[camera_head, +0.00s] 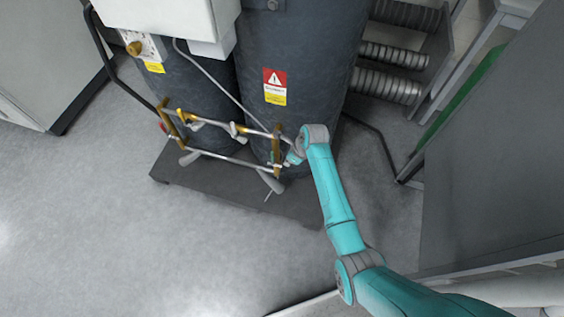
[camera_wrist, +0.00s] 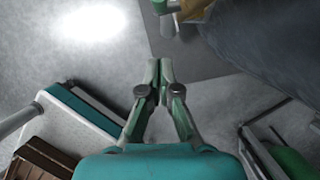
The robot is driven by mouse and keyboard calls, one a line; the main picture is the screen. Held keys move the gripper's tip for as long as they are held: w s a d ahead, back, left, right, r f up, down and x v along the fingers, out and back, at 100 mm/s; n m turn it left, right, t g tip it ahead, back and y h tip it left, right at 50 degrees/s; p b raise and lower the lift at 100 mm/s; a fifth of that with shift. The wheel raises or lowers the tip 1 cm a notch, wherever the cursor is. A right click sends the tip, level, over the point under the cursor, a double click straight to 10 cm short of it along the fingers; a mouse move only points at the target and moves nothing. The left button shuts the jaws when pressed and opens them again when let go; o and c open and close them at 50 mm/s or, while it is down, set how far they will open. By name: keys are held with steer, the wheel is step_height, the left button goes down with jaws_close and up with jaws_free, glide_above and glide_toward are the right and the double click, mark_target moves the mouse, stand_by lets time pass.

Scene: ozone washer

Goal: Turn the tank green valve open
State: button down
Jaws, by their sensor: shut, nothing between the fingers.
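Two dark grey tanks stand on a dark base plate, and the right tank (camera_head: 305,60) carries a red and yellow warning label. Thin metal pipes with brass fittings (camera_head: 278,150) run across their lower front. My gripper (camera_wrist: 159,70) is shut and empty in the wrist view, fingertips together. In the head view it is beside the right end of the pipes, mostly hidden by my wrist. A small green part (camera_wrist: 160,6), possibly the green valve, shows at the top edge of the wrist view, beyond and apart from my fingertips. No green valve is clear in the head view.
A dark panel (camera_head: 490,150) with a green edge stands at the right. Ribbed hoses (camera_head: 385,85) are behind the right tank. A white cabinet (camera_head: 45,60) is at the far left. Grey floor in front of the tanks is clear.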

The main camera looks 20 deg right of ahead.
steer(key=w+a+v, duration=0.1)
steer(key=v, duration=0.8)
steer(key=shift+r, duration=0.55)
steer(key=shift+s, duration=0.1)
steer(key=s+a+f+n+t+h, duration=0.1)
steer(key=s+f+n+t, duration=0.2)
steer(key=s+n, duration=0.55)
steer(key=s+a+f+n+t+h, duration=0.1)
steer(key=s+f+n+t, duration=0.2)
steer(key=s, duration=1.1)
steer(key=s+r+n+t+h, duration=0.1)
steer(key=s+r+n+t, duration=0.5)
steer(key=s+r+n, duration=1)
steer(key=s+r, duration=0.5)
steer(key=r, duration=0.4)
steer(key=shift+s, duration=0.15)
steer(key=shift+s, duration=0.1)
